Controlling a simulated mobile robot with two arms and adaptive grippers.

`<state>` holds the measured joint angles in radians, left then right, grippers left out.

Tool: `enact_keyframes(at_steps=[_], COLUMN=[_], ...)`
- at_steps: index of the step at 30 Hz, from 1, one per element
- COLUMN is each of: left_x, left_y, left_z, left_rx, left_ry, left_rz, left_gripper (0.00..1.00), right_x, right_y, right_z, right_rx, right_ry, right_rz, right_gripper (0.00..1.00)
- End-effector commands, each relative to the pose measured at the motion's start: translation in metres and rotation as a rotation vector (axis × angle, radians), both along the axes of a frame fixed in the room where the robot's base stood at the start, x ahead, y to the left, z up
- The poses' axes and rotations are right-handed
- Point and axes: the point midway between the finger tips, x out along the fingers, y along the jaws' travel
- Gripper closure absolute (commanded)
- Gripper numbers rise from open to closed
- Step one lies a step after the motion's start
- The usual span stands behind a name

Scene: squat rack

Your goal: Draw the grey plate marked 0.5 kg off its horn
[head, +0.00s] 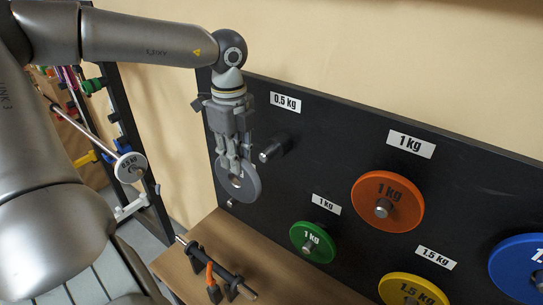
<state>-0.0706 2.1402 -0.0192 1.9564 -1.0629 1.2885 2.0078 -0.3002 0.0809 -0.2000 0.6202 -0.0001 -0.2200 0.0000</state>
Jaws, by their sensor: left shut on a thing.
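The grey plate (250,187) hangs from my left gripper (234,170), which is shut on its upper part. The plate is off to the lower left of the horn (271,153) below the 0.5 kg label (286,102). That horn sticks out from the black board and is bare. The plate's face shows a central hole, partly covered by the fingers. Its marking cannot be read. My right gripper is not in view.
The black board (330,150) also bears an orange plate (388,202), a green plate (312,243), a yellow plate (412,290) and a blue plate (520,266). A wooden bench (232,245) with a short bar lies below. A rack with a barbell carrying a white plate (131,167) stands left.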

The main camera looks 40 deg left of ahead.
Motion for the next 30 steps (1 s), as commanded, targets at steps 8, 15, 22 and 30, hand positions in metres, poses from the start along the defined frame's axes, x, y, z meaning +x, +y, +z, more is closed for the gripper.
enact_keyframes(at_steps=[8, 15, 22, 30], left_x=[-0.01, -0.01, -0.019, -0.037], left_y=[-0.001, -0.002, -0.003, -0.005], left_z=[0.0, 0.0, 0.003, 0.007], left_rx=[-0.001, -0.001, 0.0, 0.0], left_ry=[-0.002, -0.001, -0.004, -0.003], left_rz=[0.0, 0.0, -0.001, -0.001], left_gripper=[1.0, 1.0, 1.0, 1.0], right_x=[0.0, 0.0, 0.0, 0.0], right_y=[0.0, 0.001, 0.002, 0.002], right_z=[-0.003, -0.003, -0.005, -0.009], right_rx=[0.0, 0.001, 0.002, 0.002], right_ry=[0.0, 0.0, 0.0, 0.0], right_rz=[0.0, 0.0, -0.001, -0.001], right_gripper=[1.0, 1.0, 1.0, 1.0])
